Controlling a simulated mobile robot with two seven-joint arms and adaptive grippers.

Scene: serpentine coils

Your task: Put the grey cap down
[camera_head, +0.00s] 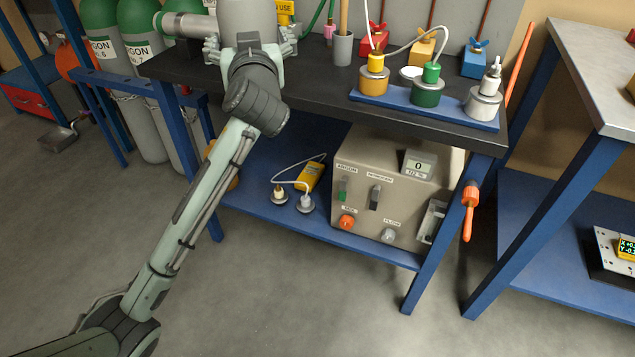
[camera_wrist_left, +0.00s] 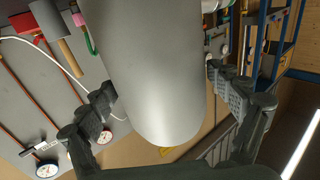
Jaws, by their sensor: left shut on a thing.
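The grey cap (camera_head: 246,15) is a large, smooth, domed cylinder at the top edge of the head view, partly cut off by the frame. In the left wrist view the cap (camera_wrist_left: 155,70) fills the middle, with its rounded end toward the camera. My left gripper (camera_head: 250,45) is shut on the cap, with one finger on each side; in the left wrist view the gripper (camera_wrist_left: 165,88) flanks it. The cap is by the back left of the dark bench (camera_head: 312,88); whether it touches anything below is hidden. My right gripper is not in view.
Argon cylinders (camera_head: 140,50) stand behind a blue rack at left. A blue tray (camera_head: 405,101) with orange, green and grey-white pots is on the bench's right. A grey cup (camera_head: 343,48) stands behind. The bench's middle front is clear. A beige gas box (camera_head: 375,190) sits below.

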